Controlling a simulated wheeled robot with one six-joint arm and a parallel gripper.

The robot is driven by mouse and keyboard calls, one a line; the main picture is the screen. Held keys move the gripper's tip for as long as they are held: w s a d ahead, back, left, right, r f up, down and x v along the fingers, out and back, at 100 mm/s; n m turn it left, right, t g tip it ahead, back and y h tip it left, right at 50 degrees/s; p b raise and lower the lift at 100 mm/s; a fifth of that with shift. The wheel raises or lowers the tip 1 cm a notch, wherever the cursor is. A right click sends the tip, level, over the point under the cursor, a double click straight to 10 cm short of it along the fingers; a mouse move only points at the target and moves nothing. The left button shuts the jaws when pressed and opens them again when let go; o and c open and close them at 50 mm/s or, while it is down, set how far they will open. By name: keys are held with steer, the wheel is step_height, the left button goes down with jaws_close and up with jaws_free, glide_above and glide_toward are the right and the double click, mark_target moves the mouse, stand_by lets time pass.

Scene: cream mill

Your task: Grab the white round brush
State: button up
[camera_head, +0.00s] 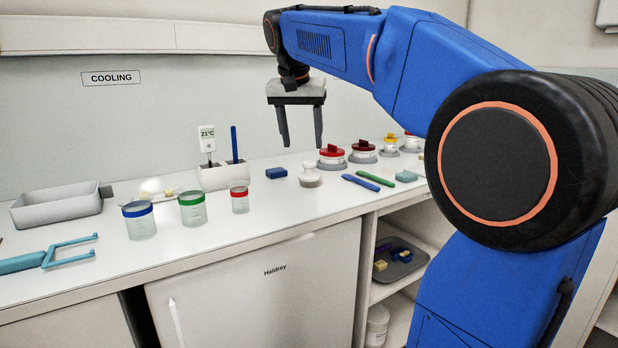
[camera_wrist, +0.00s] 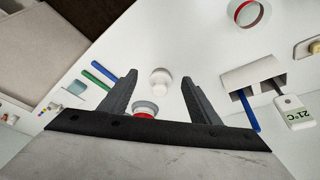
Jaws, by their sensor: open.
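The white round brush (camera_head: 309,175) stands upright on the white counter, with a knob handle on top and a wider round base. It also shows in the wrist view (camera_wrist: 160,82), between and beyond my fingertips. My gripper (camera_head: 300,145) hangs from the arm above the counter with its fingers pointing down. It is open and empty, and its fingertips are above the brush and apart from it. The wrist view shows my gripper (camera_wrist: 160,78) with a wide gap between the two fingers.
A blue block (camera_head: 276,173) lies left of the brush. A red-topped pot (camera_head: 332,156) stands close behind it, with more pots to the right. Blue (camera_head: 361,183) and green (camera_head: 375,179) sticks lie at right. A white holder (camera_head: 223,177) and a red-banded jar (camera_head: 239,200) stand at left.

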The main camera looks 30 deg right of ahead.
steer(key=w+d+r+m, duration=0.2)
steer(key=w+d+r, duration=0.15)
steer(key=w, duration=0.25)
glide_toward(309, 161)
steer(key=shift+g+h, duration=0.3)
steer(key=x, duration=0.5)
steer(key=shift+s+a+f, duration=0.3)
steer(key=shift+s, duration=0.05)
steer(key=shift+w+x, duration=0.25)
steer(key=shift+x, duration=1.05)
steer(key=shift+w+x, duration=0.25)
steer(key=shift+x, duration=1.05)
steer(key=shift+r, duration=0.15)
steer(key=c, duration=1.2)
steer(key=shift+o, duration=0.2)
steer(key=shift+r+m, duration=0.1)
steer(key=shift+m, duration=0.2)
